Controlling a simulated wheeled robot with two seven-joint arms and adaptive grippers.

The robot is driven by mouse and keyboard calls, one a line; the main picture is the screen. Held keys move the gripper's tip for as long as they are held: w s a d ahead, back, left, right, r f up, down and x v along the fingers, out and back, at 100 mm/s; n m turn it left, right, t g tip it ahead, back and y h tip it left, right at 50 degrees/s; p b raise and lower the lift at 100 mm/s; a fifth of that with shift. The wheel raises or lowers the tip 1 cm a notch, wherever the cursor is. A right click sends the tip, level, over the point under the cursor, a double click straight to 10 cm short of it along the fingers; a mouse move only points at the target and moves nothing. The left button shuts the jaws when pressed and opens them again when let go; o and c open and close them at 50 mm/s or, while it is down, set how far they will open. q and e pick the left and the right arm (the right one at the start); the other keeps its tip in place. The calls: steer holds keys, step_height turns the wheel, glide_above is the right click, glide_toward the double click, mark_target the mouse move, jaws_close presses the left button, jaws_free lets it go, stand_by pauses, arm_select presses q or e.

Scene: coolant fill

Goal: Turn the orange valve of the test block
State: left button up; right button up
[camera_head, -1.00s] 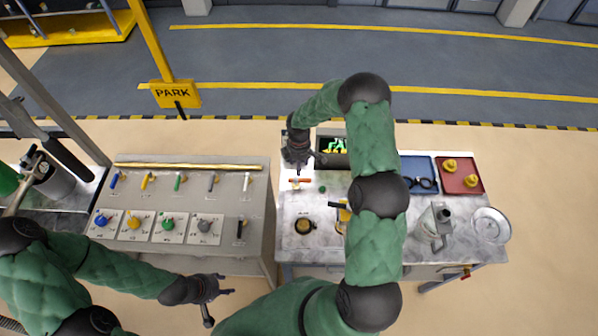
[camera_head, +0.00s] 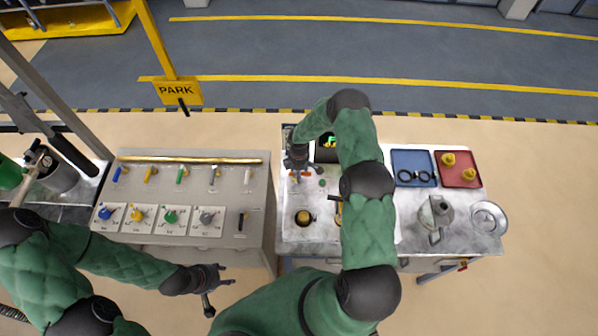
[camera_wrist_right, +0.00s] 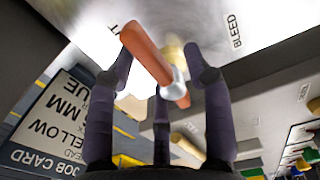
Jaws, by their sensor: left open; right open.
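The orange valve (camera_head: 305,175) is a small bar handle on the test block at the back left of the right-hand bench. In the right wrist view the orange handle (camera_wrist_right: 148,52) lies slanted between my finger ends, with a pale metal stem beside it. My right gripper (camera_head: 298,170) is directly at the valve, and its spread fingers (camera_wrist_right: 160,68) flank the handle. I cannot tell whether any finger touches it. My left gripper (camera_head: 224,276) is open and empty in front of the left panel.
A panel with coloured levers and knobs (camera_head: 170,216) stands left. The right bench holds a blue tray (camera_head: 413,160), a red tray (camera_head: 468,180), a metal can (camera_head: 435,213) and a round dish (camera_head: 488,218). A job card (camera_wrist_right: 50,125) and a BLEED label (camera_wrist_right: 235,30) show in the wrist view.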

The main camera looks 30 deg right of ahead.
jaws_close()
steer(key=shift+s+f+m+b, duration=0.1)
steer(key=shift+f+m+b, duration=0.1)
steer(key=shift+m+b, duration=0.55)
steer(key=m+b, duration=0.3)
steer(key=b, duration=0.2)
steer(key=s+m+b, duration=0.1)
steer(key=m+b, duration=0.3)
steer(key=b, duration=0.1)
steer(key=a+m+b, duration=0.1)
steer(key=m+b, duration=0.3)
steer(key=b, duration=0.2)
steer(key=shift+s+a+f+m, duration=0.1)
steer(key=shift+s+f+m, duration=0.05)
steer(key=shift+m, duration=0.1)
steer(key=shift+a+m+b, duration=0.15)
steer(key=shift+m+b, duration=0.75)
steer(key=shift+m, duration=0.15)
steer(key=shift+a+m+b, duration=0.15)
steer(key=shift+m+b, duration=0.75)
steer(key=shift+m, duration=0.15)
